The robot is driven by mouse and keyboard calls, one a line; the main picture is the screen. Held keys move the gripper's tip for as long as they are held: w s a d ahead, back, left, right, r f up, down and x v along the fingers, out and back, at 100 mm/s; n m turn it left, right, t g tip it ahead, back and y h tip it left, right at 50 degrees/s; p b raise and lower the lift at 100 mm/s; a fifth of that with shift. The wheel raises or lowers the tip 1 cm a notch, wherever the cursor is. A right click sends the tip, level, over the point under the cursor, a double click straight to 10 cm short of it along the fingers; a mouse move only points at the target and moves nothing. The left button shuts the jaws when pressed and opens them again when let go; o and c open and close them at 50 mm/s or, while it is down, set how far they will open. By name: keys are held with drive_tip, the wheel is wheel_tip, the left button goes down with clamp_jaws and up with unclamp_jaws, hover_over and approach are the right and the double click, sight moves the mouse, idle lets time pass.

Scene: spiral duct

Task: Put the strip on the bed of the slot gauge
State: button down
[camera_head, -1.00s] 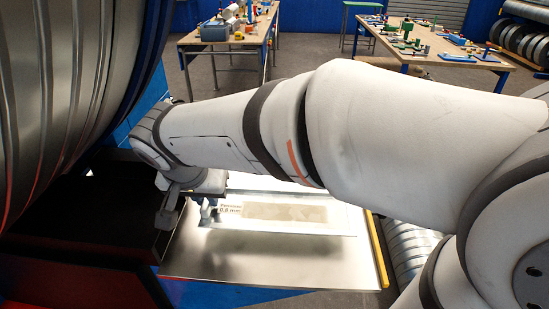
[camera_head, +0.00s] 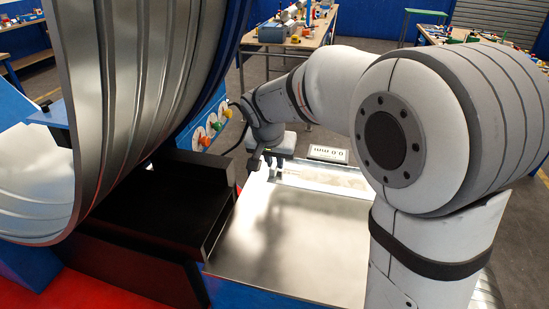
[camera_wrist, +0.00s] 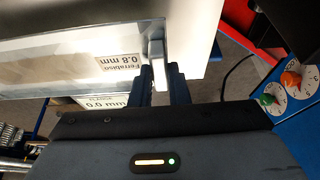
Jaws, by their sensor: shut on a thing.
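My gripper (camera_wrist: 161,82) is shut at the strip's end, on a narrow grey tab-like part. The slot gauge's readout (camera_wrist: 104,102) shows 0.0 mm just past the strip's edge; it also shows in the head view (camera_head: 327,154). A bright flat metal surface (camera_head: 285,245) lies in front. I cannot tell whether the strip touches it.
A large ribbed metal duct (camera_head: 130,90) curves over the left side. A black box-shaped block (camera_head: 140,205) stands left of the metal surface. A blue panel with coloured knobs (camera_head: 208,130) is behind my gripper. Workbenches stand farther back.

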drive_tip(key=shift+w+d, duration=0.35)
drive_tip(key=shift+w, duration=0.5)
drive_tip(key=shift+f+p, duration=0.65)
drive_tip(key=shift+f, duration=1.05)
drive_tip(key=shift+f, duration=0.15)
drive_tip(key=c, duration=1.4)
unclamp_jaws()
